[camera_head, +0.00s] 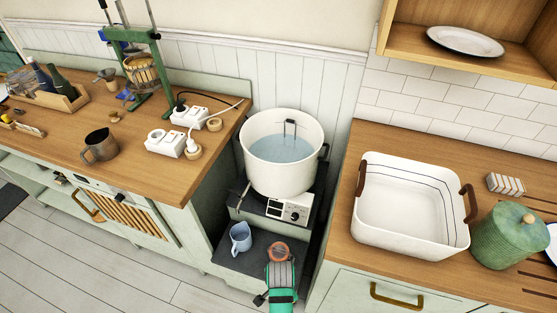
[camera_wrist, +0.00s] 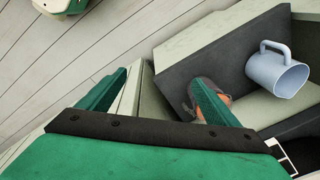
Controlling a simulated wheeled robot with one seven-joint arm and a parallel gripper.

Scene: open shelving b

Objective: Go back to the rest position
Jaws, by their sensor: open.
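My gripper (camera_head: 281,283) shows at the bottom centre of the head view, in front of the dark lower step beneath the pot. In the wrist view its two green fingers (camera_wrist: 160,80) stand wide apart with nothing held between them. An orange and grey thing (camera_wrist: 217,98) shows partly behind the right finger; I cannot tell what it is. A light blue mug (camera_head: 240,237) sits on the lower step, left of my gripper in the head view. The mug also shows in the wrist view (camera_wrist: 278,70), apart from the fingers.
A white pot of water (camera_head: 283,172) stands on a hotplate (camera_head: 290,208) above the step. A wooden counter (camera_head: 75,135) with power strips and a brown mug (camera_head: 100,146) is at left. A white basket (camera_head: 410,240) and green jar (camera_head: 510,236) stand on the right counter. Open floor lies lower left.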

